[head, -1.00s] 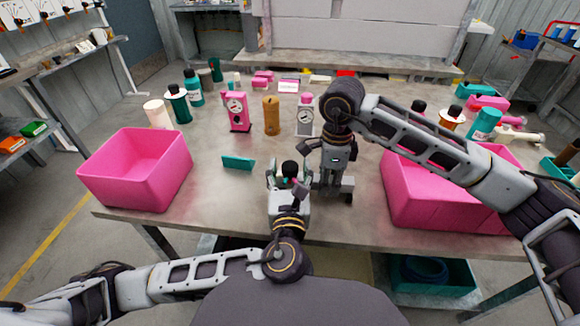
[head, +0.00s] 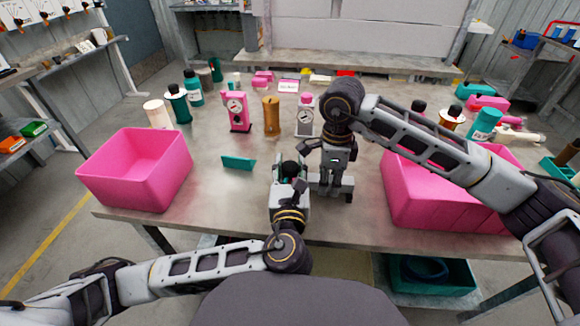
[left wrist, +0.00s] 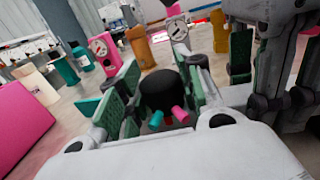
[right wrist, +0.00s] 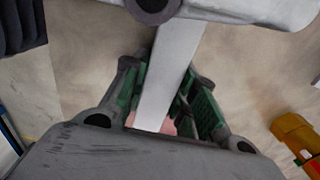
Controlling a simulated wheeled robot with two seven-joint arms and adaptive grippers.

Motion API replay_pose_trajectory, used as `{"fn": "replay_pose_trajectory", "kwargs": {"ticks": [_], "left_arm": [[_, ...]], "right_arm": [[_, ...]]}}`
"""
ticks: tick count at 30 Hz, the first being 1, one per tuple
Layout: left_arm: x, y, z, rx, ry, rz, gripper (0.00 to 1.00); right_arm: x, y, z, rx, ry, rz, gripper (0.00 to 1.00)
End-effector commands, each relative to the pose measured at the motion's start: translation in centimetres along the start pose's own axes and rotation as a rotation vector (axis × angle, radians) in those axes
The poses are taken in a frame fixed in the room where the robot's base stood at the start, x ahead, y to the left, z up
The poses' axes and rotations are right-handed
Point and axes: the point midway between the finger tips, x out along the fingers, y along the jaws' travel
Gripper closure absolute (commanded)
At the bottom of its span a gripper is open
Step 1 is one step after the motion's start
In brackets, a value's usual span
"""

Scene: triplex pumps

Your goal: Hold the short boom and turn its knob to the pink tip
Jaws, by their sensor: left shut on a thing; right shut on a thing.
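The black knob (left wrist: 160,90) sits between the fingers of my left gripper (left wrist: 158,92), with teal, red and pink tips (left wrist: 180,114) pointing toward the wrist camera. In the head view, the knob (head: 290,167) is a dark round top at the table's front middle. My left gripper (head: 288,176) is shut on it. My right gripper (head: 335,186) points down just to its right. In the right wrist view, my right gripper (right wrist: 168,112) is shut on a pale grey bar, the short boom (right wrist: 168,75). A pinkish patch (right wrist: 166,124) shows at the bar's near end.
A pink bin (head: 140,180) stands at the left and another pink bin (head: 425,205) at the right. A teal block (head: 238,163) lies left of the grippers. Pink, brown and grey pump bodies (head: 271,115) and several bottles stand further back. The front-left table is fairly clear.

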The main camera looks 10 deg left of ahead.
Motion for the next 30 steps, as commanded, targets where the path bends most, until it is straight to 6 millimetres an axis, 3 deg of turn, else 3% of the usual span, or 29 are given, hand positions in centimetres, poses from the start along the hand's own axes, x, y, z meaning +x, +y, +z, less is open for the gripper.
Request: {"fn": "replay_pose_trajectory", "kwargs": {"ticks": [14, 30], "left_arm": [[0.07, 0.15, -0.04, 0.001, 0.000, -0.063, 0.88], [0.14, 0.28, -0.05, 0.005, -0.001, -0.304, 0.88]], "right_arm": [[-0.04, -0.03, -0.03, 0.001, 0.000, -0.001, 1.00], [-0.03, 0.00, -0.03, 0.000, 0.001, 0.000, 1.00]]}}
